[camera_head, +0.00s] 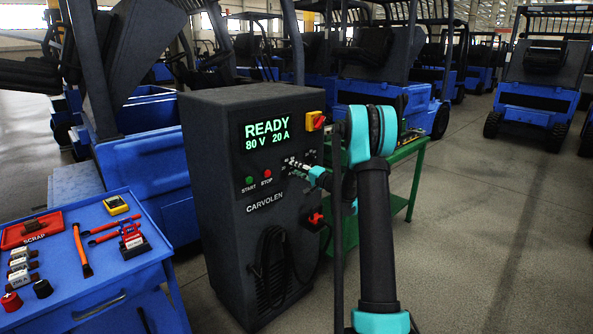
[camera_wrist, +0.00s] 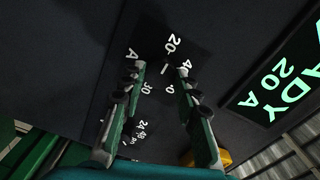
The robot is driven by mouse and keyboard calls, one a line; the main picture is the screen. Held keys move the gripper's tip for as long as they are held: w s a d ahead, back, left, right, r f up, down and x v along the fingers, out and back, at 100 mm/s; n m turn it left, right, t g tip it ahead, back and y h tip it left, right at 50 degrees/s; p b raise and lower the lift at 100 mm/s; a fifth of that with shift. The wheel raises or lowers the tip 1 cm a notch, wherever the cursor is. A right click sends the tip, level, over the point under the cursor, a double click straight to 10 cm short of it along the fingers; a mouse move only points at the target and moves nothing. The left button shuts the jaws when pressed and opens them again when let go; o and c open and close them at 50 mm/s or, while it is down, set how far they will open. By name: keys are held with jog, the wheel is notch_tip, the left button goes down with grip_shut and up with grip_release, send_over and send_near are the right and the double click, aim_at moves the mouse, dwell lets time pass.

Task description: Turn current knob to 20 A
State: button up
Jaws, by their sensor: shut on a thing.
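The dark charger cabinet (camera_head: 225,130) has a lit display (camera_head: 267,136) reading "READY 80 V 20 A". In the wrist view the display (camera_wrist: 285,85) also shows "20 A". My gripper (camera_head: 296,164) is at the panel right of the red stop button. In the wrist view the fingers of my gripper (camera_wrist: 160,76) are closed around the dark current knob (camera_wrist: 164,70), which barely stands out from the black panel. A white mark on the knob points towards the printed "20". Labels "A" and "30" show nearby. In the head view my gripper hides the knob.
A green start button (camera_head: 249,180) and a red stop button (camera_head: 267,173) sit left of my gripper. A red and yellow switch (camera_head: 316,121) is above it. A blue cart (camera_head: 100,285) with tools stands at left, a green table (camera_head: 395,155) behind my arm. Blue forklifts fill the background.

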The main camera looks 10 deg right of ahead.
jog(key=o, duration=1.2)
jog(key=shift+c, duration=0.2)
jog(key=v, duration=1.2)
jog(key=shift+s+a, duration=0.1)
